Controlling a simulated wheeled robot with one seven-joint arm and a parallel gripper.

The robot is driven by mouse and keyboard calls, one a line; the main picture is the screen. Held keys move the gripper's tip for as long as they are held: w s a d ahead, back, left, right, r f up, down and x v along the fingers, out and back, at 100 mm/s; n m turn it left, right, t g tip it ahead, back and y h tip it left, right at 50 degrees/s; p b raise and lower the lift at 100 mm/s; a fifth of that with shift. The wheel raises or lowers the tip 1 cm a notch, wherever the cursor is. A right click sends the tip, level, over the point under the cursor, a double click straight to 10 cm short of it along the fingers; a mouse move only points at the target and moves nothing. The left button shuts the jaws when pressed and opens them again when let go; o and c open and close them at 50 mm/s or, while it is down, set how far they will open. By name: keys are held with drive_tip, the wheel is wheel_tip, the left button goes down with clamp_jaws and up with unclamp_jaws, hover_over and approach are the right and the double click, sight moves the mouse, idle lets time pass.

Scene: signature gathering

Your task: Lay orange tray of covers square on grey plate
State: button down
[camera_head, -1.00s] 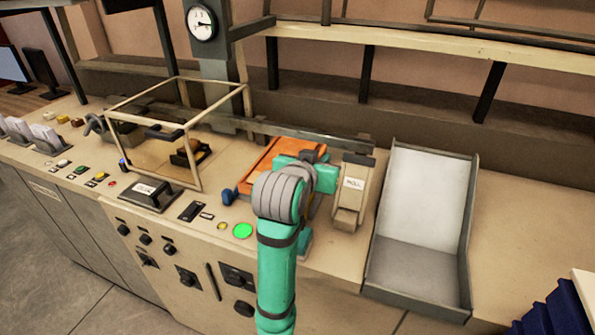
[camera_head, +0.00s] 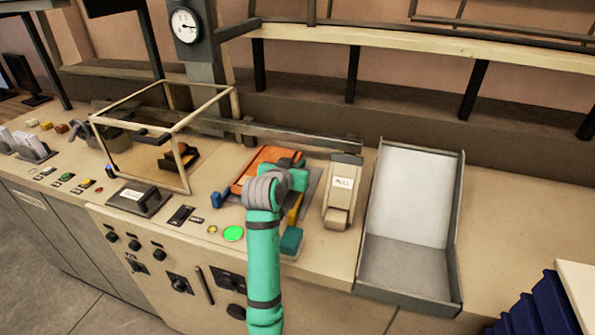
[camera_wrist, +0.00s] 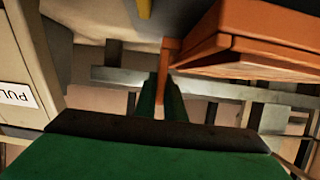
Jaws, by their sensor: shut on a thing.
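The orange tray (camera_head: 266,158) is at the middle of the bench in the head view, partly hidden by my arm. It also shows in the wrist view (camera_wrist: 270,22), at upper right. My gripper (camera_wrist: 168,88) is shut on a thin orange part at the tray's edge. In the head view my gripper (camera_head: 292,177) is at the tray's right side. The grey plate (camera_head: 313,188) shows to the right of the tray and gripper. I cannot tell whether tray and plate touch. The covers cannot be made out.
A beige block with a PULL label (camera_head: 340,195) stands close on the right, beside a grey open chute (camera_head: 405,270). A clear framed box (camera_head: 140,150) stands left. A yellow lever (camera_head: 295,212) and teal block (camera_head: 291,241) are near the front.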

drive_tip(key=shift+d+f, duration=0.1)
drive_tip(key=shift+f, duration=1)
drive_tip(key=shift+f, duration=0.15)
drive_tip(key=c, duration=1.8)
unclamp_jaws()
drive_tip(key=shift+c, duration=0.2)
drive_tip(key=shift+s, duration=0.15)
drive_tip(key=v, duration=1.2)
